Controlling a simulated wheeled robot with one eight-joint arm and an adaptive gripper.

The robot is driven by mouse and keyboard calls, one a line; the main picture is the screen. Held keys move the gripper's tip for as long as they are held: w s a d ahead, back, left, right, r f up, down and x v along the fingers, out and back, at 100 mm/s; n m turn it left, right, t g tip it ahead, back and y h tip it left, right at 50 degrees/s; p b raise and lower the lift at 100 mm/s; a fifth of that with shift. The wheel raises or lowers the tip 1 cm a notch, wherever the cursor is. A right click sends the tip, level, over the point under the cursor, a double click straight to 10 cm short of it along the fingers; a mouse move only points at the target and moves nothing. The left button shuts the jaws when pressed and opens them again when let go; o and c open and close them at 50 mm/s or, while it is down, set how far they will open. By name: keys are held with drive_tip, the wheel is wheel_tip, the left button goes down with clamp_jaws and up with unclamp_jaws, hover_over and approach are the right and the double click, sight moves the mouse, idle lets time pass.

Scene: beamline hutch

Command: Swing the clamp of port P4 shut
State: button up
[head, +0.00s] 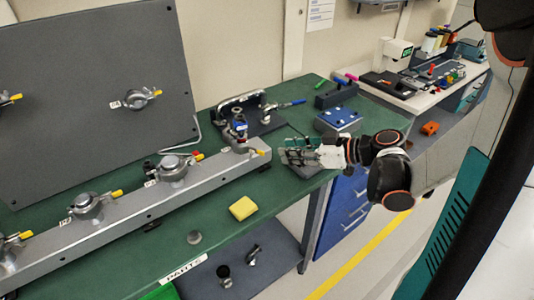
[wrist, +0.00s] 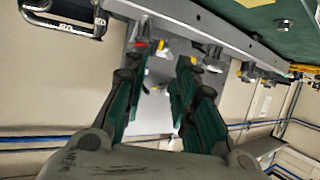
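A grey rail (head: 115,222) lies along the green bench and carries several round clamped ports with yellow-tipped levers. The port at the rail's right end (head: 238,137) has a blue and metal part standing upright on it and a yellow tip beside it. I cannot read the port labels, so I cannot confirm which is P4. My gripper (head: 296,152) is just right of that end port, apart from it. In the wrist view my gripper (wrist: 162,72) is open, with nothing between its green-padded fingers. The rail and its clamps (wrist: 215,55) show beyond the fingertips, partly hidden.
A grey panel (head: 75,70) with more clamped ports stands behind the rail. A metal handle frame (head: 240,99) and a blue-topped box (head: 338,119) stand near my gripper.

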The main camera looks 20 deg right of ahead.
sight(263, 152)
drive_tip(key=b+x, duration=0.2)
drive_tip(key=x, duration=0.6)
drive_tip(key=shift+w+a+f, duration=0.15)
drive_tip(key=shift+a, duration=0.1)
drive_tip(key=shift+c, duration=0.6)
clamp_jaws()
